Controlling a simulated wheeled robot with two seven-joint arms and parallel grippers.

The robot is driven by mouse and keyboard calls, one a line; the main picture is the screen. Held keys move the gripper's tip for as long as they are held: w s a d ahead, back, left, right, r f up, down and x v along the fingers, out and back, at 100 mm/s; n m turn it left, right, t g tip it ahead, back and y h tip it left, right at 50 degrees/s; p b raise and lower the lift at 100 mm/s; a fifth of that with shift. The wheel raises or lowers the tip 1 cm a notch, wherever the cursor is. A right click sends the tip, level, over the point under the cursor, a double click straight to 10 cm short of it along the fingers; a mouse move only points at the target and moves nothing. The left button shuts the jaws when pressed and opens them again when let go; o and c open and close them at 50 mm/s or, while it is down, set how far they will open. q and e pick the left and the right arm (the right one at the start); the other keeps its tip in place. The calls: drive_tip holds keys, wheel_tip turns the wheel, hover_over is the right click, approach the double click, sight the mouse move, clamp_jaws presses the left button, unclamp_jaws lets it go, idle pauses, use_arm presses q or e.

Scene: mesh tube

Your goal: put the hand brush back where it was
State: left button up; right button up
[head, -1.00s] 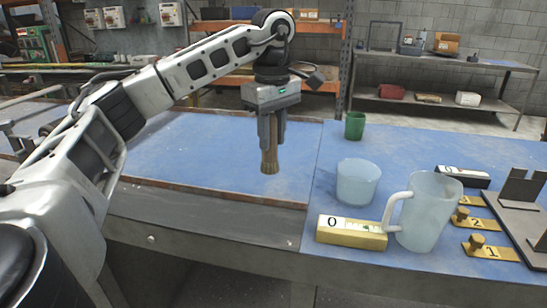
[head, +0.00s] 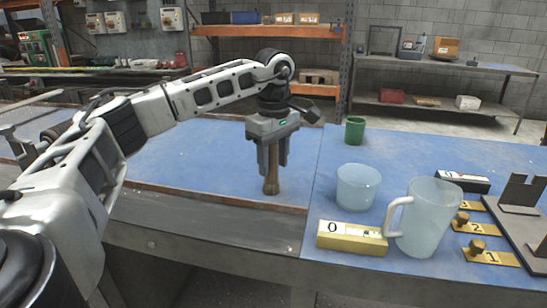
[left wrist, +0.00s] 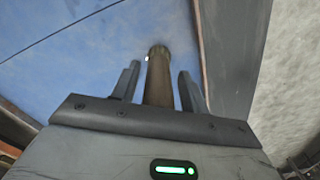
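The hand brush (head: 271,175) is a slim brown upright piece with a wider lower end. It appears to stand on the blue table top near the wooden front edge; contact is hard to confirm. My left gripper (head: 273,168) points down over it, one finger on each side of its upper part. The left wrist view shows the brush (left wrist: 158,78) between the fingers of the gripper (left wrist: 160,85), with blue gaps on both sides. The fingers are open and apart from it. Its top is hidden by the gripper. My right gripper is not in view.
Right of the brush stand a clear cup (head: 358,187), a clear jug (head: 427,220), a green cup (head: 355,130) and a yellow block marked 0 (head: 350,238). A dark stand (head: 522,200) and brass pieces (head: 490,256) lie further right. The blue table left of the brush is mostly clear.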

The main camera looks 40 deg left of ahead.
use_arm(q)
wheel_tip(320, 180, up, 12)
drive_tip(key=shift+p, duration=0.9)
drive_tip(key=shift+r, duration=0.25)
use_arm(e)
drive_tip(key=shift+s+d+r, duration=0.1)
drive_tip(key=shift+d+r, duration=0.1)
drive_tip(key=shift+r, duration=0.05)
use_arm(q)
drive_tip(key=shift+f, duration=0.1)
